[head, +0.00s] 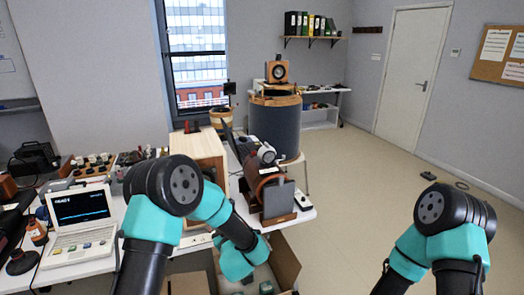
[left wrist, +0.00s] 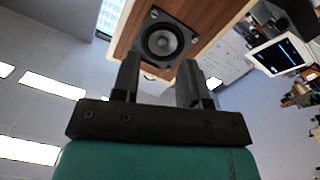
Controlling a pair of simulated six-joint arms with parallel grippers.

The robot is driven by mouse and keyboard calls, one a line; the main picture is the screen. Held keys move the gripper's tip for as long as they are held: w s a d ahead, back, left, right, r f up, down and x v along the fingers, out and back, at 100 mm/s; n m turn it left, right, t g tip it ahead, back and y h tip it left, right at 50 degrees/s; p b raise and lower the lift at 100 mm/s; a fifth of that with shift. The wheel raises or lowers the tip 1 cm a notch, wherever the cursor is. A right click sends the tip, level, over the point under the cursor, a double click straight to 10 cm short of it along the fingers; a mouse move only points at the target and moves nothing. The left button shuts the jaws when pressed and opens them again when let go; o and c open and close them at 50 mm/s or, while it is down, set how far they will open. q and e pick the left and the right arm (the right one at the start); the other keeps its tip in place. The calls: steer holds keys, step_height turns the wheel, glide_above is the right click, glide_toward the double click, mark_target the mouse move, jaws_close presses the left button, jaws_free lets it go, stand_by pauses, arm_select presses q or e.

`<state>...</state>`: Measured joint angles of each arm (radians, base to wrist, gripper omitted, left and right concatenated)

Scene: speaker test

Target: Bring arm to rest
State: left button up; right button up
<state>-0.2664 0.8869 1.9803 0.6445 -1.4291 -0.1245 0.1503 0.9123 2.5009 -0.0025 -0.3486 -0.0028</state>
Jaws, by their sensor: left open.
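My left arm (head: 212,205) bends over the front of the table in the head view, and its gripper end cannot be made out there. In the left wrist view my left gripper (left wrist: 158,62) is open, with its two dark fingers apart and nothing held between them. A wooden speaker (left wrist: 200,22) with a round dark cone shows beyond the fingertips; I cannot tell how far off it is. My right arm (head: 450,225) stands raised at the lower right of the head view, and its gripper is outside the picture.
A light wooden cabinet (head: 197,147) stands on the table close behind my left arm. A laptop-like instrument (head: 82,222) is at the left. An open cardboard box (head: 286,262) lies low beside the left forearm. Floor at right is mostly clear.

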arm_select(q)
steer(key=s+a+f+m+g+h, duration=0.1)
steer(key=s+f+m+g+h, duration=0.1)
steer(key=f, duration=0.3)
steer(key=s+a+f+m+g+h, duration=0.1)
steer(key=s+a+f+h, duration=0.15)
steer(key=f, duration=0.25)
steer(key=s+f+m+g+h, duration=0.1)
steer(key=s+f+g, duration=0.3)
steer(key=s, duration=0.5)
steer(key=s+a+f+m+g+h, duration=0.1)
steer(key=s+f+g+h, duration=0.2)
steer(key=s, duration=0.6)
steer(key=s+f+m+g+h, duration=0.1)
steer(key=s+f+g+h, duration=0.1)
steer(key=s+f+g, duration=0.3)
steer(key=s+f, duration=0.2)
steer(key=s, duration=0.2)
steer(key=shift+a+f+m, duration=0.15)
steer(key=shift+a+m, duration=0.15)
steer(key=shift+m, duration=0.1)
